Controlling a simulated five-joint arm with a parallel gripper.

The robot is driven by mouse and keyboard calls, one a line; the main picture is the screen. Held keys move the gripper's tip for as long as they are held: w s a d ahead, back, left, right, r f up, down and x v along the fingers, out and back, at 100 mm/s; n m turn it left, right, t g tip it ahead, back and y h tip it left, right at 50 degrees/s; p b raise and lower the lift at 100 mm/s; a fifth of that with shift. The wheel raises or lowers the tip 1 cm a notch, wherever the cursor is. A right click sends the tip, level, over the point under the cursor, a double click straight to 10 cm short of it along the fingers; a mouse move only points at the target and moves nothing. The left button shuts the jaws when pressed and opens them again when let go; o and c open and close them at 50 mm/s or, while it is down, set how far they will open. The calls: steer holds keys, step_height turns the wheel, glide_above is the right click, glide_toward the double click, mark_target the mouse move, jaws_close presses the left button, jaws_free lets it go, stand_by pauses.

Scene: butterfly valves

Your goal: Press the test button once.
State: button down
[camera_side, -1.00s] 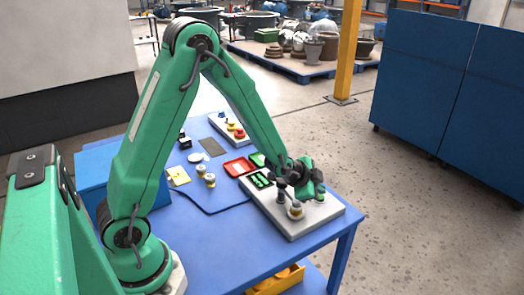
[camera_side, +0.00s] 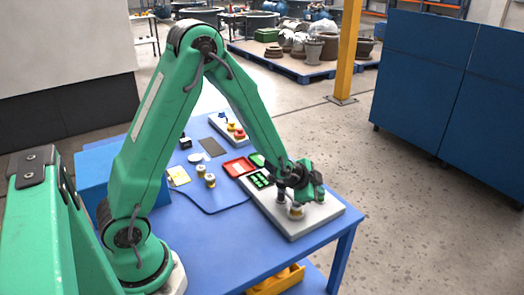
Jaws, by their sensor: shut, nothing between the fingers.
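A small light control box (camera_side: 228,128) with red, yellow and blue knobs or buttons stands at the back of the blue table. No label can be read, so I cannot tell which one is the test button. My gripper (camera_side: 298,200) is at the right of the table, over a light grey plate (camera_side: 318,215). The plate carries a short round fitting (camera_side: 296,212) with a brass-coloured band, right below my gripper. My gripper is shut and holds nothing that I can see. Its fingertips are small and partly hidden, and I cannot tell whether they touch the fitting.
The blue table (camera_side: 215,245) is bare at the front.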

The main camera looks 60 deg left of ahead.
steer(key=shift+s+a+f, duration=0.1)
steer(key=shift+s+f, duration=0.1)
steer(key=shift+f, duration=0.55)
stand_by(1.0)
steer(key=shift+r, duration=1)
steer(key=shift+r, duration=0.1)
steer(key=shift+w+r, duration=0.1)
steer(key=shift+r, duration=2.4)
steer(key=shift+r, duration=0.1)
